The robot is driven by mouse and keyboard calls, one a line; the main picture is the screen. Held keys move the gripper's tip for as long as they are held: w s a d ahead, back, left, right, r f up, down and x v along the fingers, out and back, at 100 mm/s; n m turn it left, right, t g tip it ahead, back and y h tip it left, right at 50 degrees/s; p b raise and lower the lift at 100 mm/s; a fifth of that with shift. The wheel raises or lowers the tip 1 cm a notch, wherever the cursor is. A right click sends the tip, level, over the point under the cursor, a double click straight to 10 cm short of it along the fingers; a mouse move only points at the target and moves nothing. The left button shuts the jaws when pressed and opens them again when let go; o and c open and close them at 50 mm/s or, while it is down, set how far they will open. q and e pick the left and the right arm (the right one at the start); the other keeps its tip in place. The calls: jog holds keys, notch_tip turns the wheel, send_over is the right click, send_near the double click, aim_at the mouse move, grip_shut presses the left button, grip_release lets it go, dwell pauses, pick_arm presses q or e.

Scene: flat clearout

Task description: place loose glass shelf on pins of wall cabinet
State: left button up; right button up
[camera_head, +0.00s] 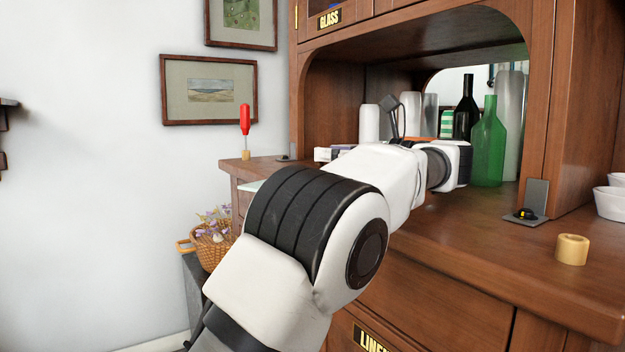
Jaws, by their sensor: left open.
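My left arm crosses the middle of the view and bends at the wrist in front of the dresser's arched niche. Its left gripper (396,124) is mostly hidden behind the white wrist; only slim dark parts show above it. It is open, and I see nothing held in it. My right gripper is not in view. The wooden upper cabinet (365,14) has a plate reading GLASS and is cut off by the top edge. Its shelf pins do not show.
A green bottle (487,145), a dark bottle (465,110) and pale cylinders (410,112) stand in the niche. A wooden ring (572,249) and white bowls (610,203) are at the right. A red screwdriver (244,120) stands at the counter's left end, above a wicker basket (210,247).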

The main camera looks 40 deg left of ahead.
aim_at(317, 166)
pick_arm(q)
jog(key=a, duration=0.2)
jog(key=a+b, duration=0.1)
jog(key=a, duration=0.1)
jog(key=shift+w+a+f, duration=0.1)
jog(key=shift+w+f, duration=0.1)
jog(key=shift+f, duration=0.15)
jog(key=shift+r, duration=0.15)
grip_shut()
jog(key=shift+r, duration=0.15)
